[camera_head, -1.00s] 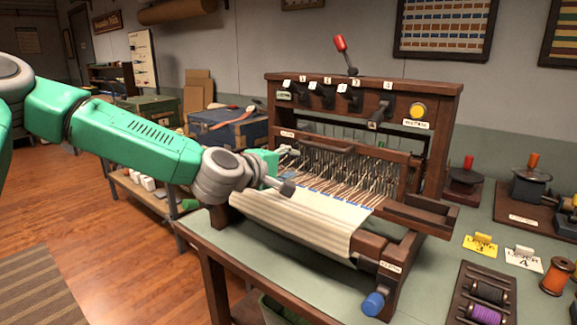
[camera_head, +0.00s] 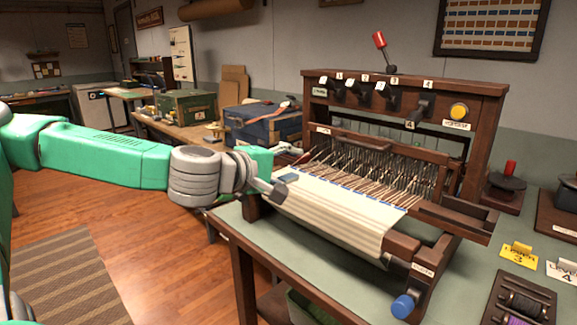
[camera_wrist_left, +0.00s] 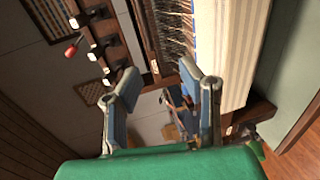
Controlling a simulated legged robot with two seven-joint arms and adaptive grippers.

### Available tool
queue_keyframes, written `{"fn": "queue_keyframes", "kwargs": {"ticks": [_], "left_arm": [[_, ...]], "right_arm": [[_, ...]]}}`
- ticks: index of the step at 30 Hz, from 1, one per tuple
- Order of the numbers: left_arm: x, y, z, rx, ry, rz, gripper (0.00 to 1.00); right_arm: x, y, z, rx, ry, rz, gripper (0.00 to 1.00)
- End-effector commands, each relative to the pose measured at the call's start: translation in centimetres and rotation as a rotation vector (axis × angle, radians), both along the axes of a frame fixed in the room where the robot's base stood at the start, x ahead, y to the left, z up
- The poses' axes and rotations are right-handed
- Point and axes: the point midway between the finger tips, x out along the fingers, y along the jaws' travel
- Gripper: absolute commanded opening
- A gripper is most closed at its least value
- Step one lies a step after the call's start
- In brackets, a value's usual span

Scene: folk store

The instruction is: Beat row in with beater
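The table loom stands on a green-topped table, with striped cream cloth (camera_head: 340,210) at its front edge and many warp threads behind. A dark wooden bar that looks like the beater (camera_head: 395,150) runs across the threads, with a small label at its left end. My left gripper (camera_head: 284,186) is at the left edge of the cloth, in front of the beater's left end and apart from it. In the left wrist view its two fingers (camera_wrist_left: 165,82) are spread with nothing between them. The cloth (camera_wrist_left: 222,50) shows at upper right there. My right gripper is not in view.
The loom's upper frame carries numbered levers, a red-knobbed lever (camera_head: 380,41) and a yellow button (camera_head: 459,111). A blue knob (camera_head: 403,306) sticks out at the front. A blue chest (camera_head: 262,124) stands behind my gripper. Lever cards and a spool tray lie at right.

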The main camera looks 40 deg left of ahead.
Motion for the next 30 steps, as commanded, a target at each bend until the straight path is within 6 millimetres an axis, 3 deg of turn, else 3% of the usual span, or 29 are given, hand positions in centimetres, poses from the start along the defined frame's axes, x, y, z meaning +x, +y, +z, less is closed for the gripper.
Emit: {"fn": "queue_keyframes", "kwargs": {"ticks": [25, 28, 30], "left_arm": [[-0.8, -0.1, 0.0, 0.003, 0.003, -0.009, 0.34], [-0.8, -0.3, -1.1, 0.04, 0.032, -0.018, 0.34], [-0.9, -0.7, -3.0, 0.103, 0.078, -0.036, 0.34]], "right_arm": [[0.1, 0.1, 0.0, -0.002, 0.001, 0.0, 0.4], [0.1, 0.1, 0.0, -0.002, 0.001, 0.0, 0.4], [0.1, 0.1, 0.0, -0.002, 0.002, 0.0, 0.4]]}}
